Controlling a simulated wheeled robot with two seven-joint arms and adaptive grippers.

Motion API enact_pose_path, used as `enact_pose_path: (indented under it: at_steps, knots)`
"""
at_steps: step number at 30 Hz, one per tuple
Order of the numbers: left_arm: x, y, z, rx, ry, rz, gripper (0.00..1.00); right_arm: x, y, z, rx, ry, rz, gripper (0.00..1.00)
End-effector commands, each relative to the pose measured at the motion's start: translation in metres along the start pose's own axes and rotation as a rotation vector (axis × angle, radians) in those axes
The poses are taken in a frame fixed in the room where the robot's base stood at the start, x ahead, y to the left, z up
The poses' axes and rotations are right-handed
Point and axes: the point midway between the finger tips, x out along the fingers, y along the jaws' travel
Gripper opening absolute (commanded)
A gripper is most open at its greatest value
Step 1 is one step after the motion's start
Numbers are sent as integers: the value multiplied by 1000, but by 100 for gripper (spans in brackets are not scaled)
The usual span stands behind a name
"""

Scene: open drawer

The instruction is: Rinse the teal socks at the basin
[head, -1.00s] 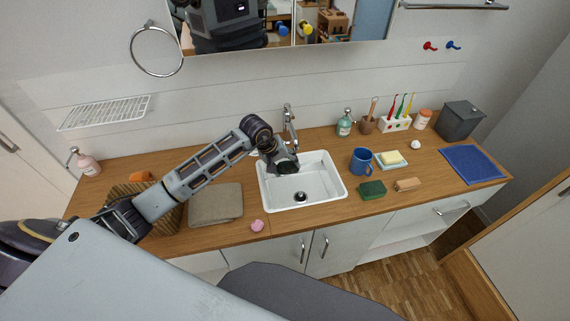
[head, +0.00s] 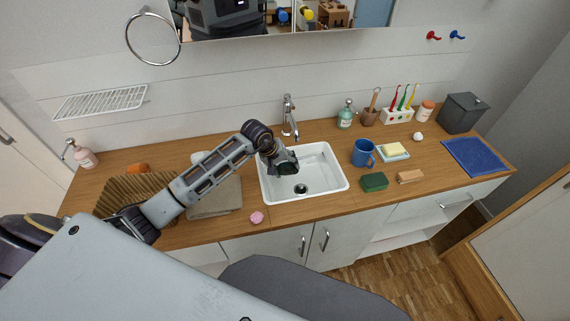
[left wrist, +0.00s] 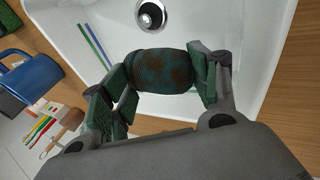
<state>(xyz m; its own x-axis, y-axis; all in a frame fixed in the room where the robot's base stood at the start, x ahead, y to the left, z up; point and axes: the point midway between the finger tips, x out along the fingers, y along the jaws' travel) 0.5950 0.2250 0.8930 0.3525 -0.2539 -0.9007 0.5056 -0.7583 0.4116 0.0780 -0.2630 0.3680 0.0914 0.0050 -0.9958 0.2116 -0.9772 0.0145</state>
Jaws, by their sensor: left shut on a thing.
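The teal socks (left wrist: 162,72) are a rolled ball with brown stains, seen in the left wrist view. My left gripper (left wrist: 160,82) is shut on them, one finger on each side. In the head view my left gripper (head: 285,163) is over the left part of the white basin (head: 335,183), below the chrome tap (head: 289,112). The wrist view shows the basin (left wrist: 265,25) and its drain (left wrist: 151,15) beyond the socks. I cannot tell whether water is running. My right gripper is out of view.
A blue mug (head: 362,153), green sponge (head: 374,181) and wooden brush (head: 410,177) lie right of the basin. A soap dish (head: 393,157) is behind them. A blue mat (head: 475,157) lies far right.

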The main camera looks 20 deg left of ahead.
Motion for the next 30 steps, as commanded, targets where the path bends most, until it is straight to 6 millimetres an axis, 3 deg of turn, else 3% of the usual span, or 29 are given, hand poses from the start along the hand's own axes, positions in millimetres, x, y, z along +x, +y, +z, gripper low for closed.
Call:
enact_pose_path:
  at_steps: [30]
  knots:
    - [57,-26,9,-1,-2,0,37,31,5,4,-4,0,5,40]
